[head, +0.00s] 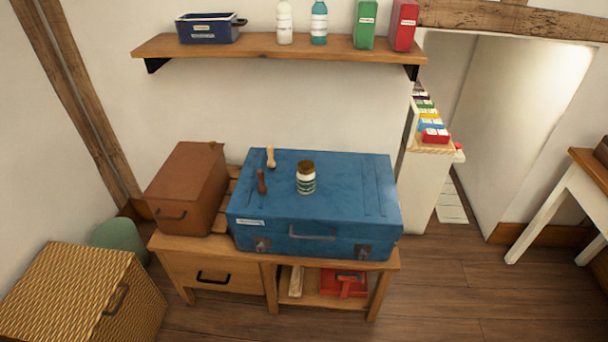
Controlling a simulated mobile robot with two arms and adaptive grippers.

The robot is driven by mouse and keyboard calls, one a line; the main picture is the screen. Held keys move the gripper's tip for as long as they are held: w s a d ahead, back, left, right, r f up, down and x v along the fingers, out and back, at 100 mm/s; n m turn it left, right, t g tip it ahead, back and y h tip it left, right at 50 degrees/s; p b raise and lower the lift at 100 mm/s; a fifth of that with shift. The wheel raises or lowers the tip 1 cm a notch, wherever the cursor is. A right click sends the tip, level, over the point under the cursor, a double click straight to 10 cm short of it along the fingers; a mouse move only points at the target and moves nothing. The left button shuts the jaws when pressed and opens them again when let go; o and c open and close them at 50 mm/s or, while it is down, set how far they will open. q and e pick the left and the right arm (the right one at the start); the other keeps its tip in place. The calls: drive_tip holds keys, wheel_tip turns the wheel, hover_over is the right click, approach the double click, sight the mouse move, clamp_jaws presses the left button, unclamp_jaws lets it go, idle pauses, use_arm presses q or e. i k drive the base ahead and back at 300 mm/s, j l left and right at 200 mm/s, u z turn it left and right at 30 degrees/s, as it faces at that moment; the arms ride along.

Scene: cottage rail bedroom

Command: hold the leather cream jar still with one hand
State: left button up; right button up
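The leather cream jar (306,178) is a small pale jar with a brown lid and a dark label. It stands upright on top of a blue suitcase (350,185), near the middle of its lid. Neither of my grippers shows in the head view, and nothing touches the jar.
A wooden-handled tool (270,157) and a dark brown one (262,182) stand left of the jar. The suitcase rests on a wooden bench (215,270) beside a brown case (188,187). A wall shelf (280,47) with bottles hangs above. Floor (440,290) is clear at right.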

sight(305, 184)
drive_tip(key=i, duration=0.85)
